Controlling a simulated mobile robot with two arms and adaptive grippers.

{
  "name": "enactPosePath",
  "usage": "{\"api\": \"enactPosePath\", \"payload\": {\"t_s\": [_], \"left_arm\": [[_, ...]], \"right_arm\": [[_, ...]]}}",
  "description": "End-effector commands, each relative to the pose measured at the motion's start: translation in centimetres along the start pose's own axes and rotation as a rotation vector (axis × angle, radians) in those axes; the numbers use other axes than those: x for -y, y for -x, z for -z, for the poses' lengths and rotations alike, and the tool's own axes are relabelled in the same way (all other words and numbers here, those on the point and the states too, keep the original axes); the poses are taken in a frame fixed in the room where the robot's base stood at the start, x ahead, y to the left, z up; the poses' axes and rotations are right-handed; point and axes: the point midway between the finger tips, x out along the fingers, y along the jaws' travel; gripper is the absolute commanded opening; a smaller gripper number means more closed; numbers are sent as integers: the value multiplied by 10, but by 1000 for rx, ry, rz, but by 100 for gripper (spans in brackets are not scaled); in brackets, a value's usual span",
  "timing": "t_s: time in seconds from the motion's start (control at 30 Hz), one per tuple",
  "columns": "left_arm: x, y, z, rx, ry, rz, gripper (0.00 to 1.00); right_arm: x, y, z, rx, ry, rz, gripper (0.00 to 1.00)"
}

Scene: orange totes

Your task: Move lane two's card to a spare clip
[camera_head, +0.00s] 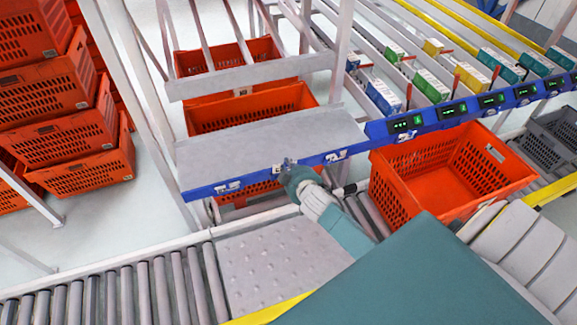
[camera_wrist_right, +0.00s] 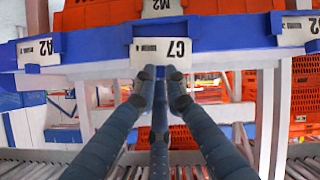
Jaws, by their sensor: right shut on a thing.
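A blue rail (camera_head: 310,160) runs along the front edge of the grey shelf, with white cards on it. My right gripper (camera_head: 289,163) is at the middle of this rail. In the right wrist view, my right gripper (camera_wrist_right: 160,74) is shut on the lower edge of a white card marked C7 (camera_wrist_right: 161,50). The card is in front of the blue rail; I cannot tell whether a clip still holds it. A card marked A2 (camera_wrist_right: 36,50) is to its left, and another card (camera_wrist_right: 298,28) is to its right. My left gripper is not in view.
An empty orange tote (camera_head: 440,180) stands right of my right arm. A roller conveyor (camera_head: 120,285) runs along the front. Small boxes (camera_head: 383,97) stand in lanes behind lit displays (camera_head: 405,124). Stacked orange totes (camera_head: 65,135) are at left. The grey shelf (camera_head: 250,133) is bare.

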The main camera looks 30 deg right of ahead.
Motion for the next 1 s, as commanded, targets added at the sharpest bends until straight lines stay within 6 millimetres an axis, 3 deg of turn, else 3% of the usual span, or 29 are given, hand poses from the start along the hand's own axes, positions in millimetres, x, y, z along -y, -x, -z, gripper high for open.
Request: {"api": "enactPosePath", "payload": {"t_s": [0.9,0.93,1.0], "left_arm": [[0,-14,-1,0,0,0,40],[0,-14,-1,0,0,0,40],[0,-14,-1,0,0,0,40]], "right_arm": [[6,-8,-13,-1,0,0,0],[6,-8,-13,-1,0,0,13],[6,-8,-14,-1,0,0,27]]}}
